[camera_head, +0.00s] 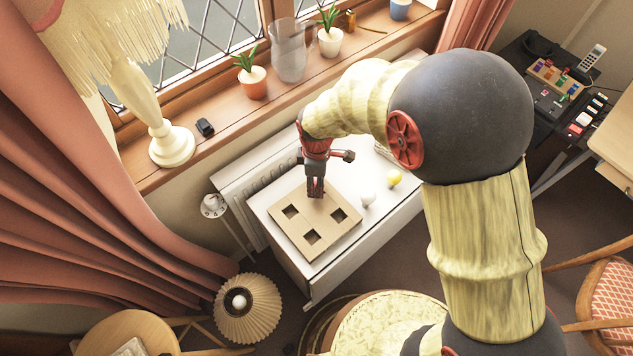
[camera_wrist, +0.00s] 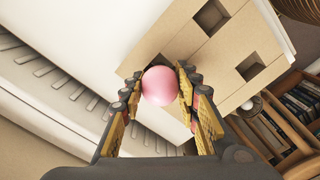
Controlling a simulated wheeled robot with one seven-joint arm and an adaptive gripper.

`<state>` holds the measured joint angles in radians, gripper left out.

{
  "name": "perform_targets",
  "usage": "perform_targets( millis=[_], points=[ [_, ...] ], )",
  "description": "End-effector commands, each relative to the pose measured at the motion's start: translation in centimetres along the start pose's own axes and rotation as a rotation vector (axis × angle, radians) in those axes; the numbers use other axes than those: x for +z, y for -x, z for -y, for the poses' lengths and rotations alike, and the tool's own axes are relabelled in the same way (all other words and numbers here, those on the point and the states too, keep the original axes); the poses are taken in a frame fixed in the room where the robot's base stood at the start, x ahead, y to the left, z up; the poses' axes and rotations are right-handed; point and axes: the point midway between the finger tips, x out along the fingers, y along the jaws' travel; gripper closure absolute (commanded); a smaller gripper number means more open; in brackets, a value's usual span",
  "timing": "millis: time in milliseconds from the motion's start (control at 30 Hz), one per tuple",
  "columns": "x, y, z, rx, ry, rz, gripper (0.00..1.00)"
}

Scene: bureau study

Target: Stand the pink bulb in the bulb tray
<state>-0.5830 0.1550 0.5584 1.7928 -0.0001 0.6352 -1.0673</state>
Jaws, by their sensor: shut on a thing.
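The pink bulb (camera_wrist: 160,86) shows as a round pink globe between my fingers in the wrist view. My gripper (camera_head: 316,190) is shut on it and points down over the far side of the bulb tray (camera_head: 314,217). The bulb is hidden by my gripper in the head view. The tray is a tan board with square holes; three dark holes show in the head view. In the wrist view the tray (camera_wrist: 215,62) lies beyond the bulb, and a dark opening shows just behind the globe. I cannot tell whether the bulb's base is inside a hole.
The tray lies on a white cabinet top (camera_head: 267,197). A white bulb (camera_head: 368,199) and a yellow bulb (camera_head: 394,178) are to its right. A windowsill with a glass pitcher (camera_head: 289,50), potted plants and a lamp (camera_head: 172,146) runs behind. A small dial timer (camera_head: 213,205) is at left.

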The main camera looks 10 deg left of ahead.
Motion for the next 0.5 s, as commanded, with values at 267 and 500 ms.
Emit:
perform_targets(
  millis=[267, 500],
  points=[
    [0.0, -0.2, -0.01, 0.0, 0.0, 0.0, 0.91],
    [-0.01, -0.63, -0.02, 0.001, 0.0, 0.0, 0.91]
  ],
)
